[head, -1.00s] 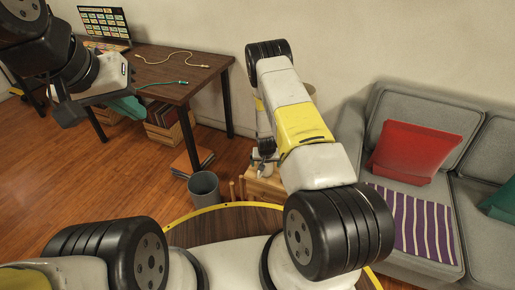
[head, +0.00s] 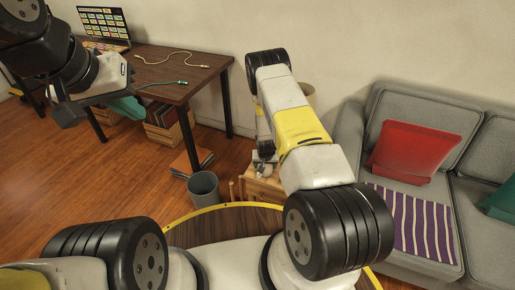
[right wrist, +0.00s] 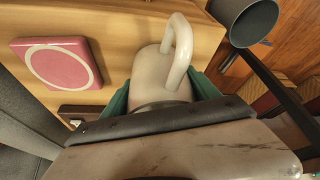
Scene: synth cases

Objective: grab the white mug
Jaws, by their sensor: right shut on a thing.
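The white mug (right wrist: 150,72) shows in the right wrist view, its handle pointing up in the picture. My right gripper (right wrist: 160,95) is shut on it, with a teal finger on each side of its body. The mug is in front of a light wooden top; I cannot tell whether it touches it. In the head view my right arm hides most of this spot, and the mug is not clear there. My left gripper (head: 124,106) is at the upper left, in front of the desk, away from the mug. Its jaw opening is unclear.
A pink square with a pale ring (right wrist: 58,63) lies on the wooden top (right wrist: 110,20). A grey bin (head: 204,188) stands on the floor beside it. The dark desk (head: 165,72) is at the back left, and a grey sofa (head: 350,140) is at the right.

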